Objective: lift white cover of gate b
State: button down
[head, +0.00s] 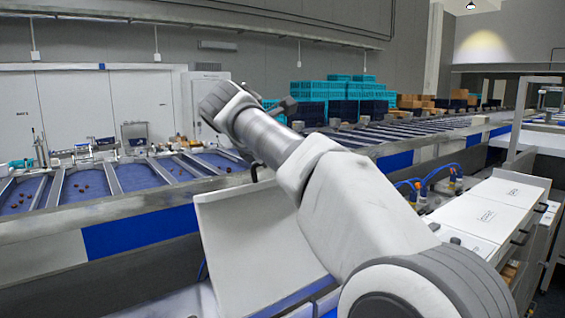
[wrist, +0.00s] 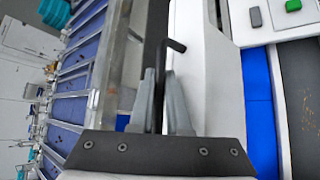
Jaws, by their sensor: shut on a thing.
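In the wrist view my gripper (wrist: 160,78) is shut on a thin dark bent handle (wrist: 172,45), which shows between and beyond the grey fingertips. A white panel, which looks like the cover (wrist: 200,75), lies just right of the fingers there. In the head view a white cover panel (head: 245,245) stands steeply tilted in front of the conveyor, with the dark hook-shaped handle (head: 254,172) at its top edge. My arm hides its right side, and I cannot make out my gripper there. I cannot read a gate letter on the panel.
A long conveyor (head: 140,225) with blue lanes holding dates runs behind the panel. White labelled boxes (head: 510,190) and blue hoses (head: 440,172) are at the right. Teal crates (head: 310,92) are stacked at the back. The wrist view shows a green button (wrist: 293,5) at upper right.

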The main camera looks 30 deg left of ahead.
jog(key=shift+w+r, duration=0.1)
jog(key=shift+r, duration=0.15)
jog(key=c, duration=0.9)
grip_release()
jog(key=shift+f, duration=0.25)
jog(key=v, duration=1.7)
jog(key=shift+s+d+r, duration=0.1)
jog(key=shift+s+r, duration=0.15)
jog(key=shift+r, duration=0.1)
